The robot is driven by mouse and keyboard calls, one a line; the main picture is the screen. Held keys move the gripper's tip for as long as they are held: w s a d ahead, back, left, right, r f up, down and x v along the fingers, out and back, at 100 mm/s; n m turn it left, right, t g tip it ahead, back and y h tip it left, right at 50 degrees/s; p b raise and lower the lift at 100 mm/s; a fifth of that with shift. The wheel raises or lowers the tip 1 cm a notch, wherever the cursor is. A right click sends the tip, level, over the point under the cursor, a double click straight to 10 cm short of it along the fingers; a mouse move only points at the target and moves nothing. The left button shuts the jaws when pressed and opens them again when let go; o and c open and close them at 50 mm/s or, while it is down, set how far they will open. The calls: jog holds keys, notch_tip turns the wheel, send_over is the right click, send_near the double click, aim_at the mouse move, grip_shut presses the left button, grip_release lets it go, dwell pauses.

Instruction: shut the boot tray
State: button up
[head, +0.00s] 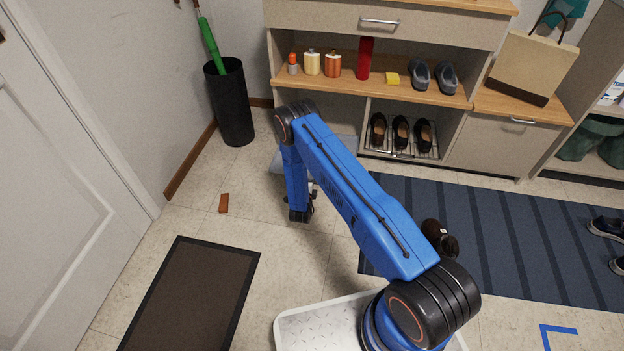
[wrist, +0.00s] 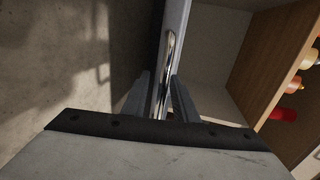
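The boot tray is a low pull-out with a pale front and a chrome bar handle (wrist: 168,62), seen close up in the wrist view. In the head view a pale grey part of the tray (head: 277,160) shows low in front of the cabinet's lower left bay, standing out from it. My arm hides most of it. My gripper (head: 303,208) is low by the tray's front. In the wrist view the open fingers (wrist: 160,98) stand on either side of the handle's near end, with a gap showing. Contact with the handle cannot be told.
The cabinet (head: 390,92) holds bottles and shoes, with a wire shoe rack (head: 402,150) below. A black umbrella bin (head: 231,105) stands left. A brown block (head: 224,203), a dark mat (head: 195,300), a blue rug (head: 500,230) and a brown shoe (head: 438,240) are on the floor.

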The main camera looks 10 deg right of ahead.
jog(key=shift+c, duration=0.2)
grip_shut()
jog(key=shift+w, duration=0.1)
jog(key=r+x, duration=0.1)
jog(key=x, duration=0.6)
jog(key=r+x, duration=0.2)
jog(key=x, duration=0.5)
jog(key=w+r+x, duration=0.1)
jog(key=x, duration=0.6)
jog(key=shift+w+d+r, duration=0.15)
jog(key=shift+w+d, duration=0.15)
jog(key=shift+o, duration=0.2)
grip_release()
jog(key=shift+s, duration=0.1)
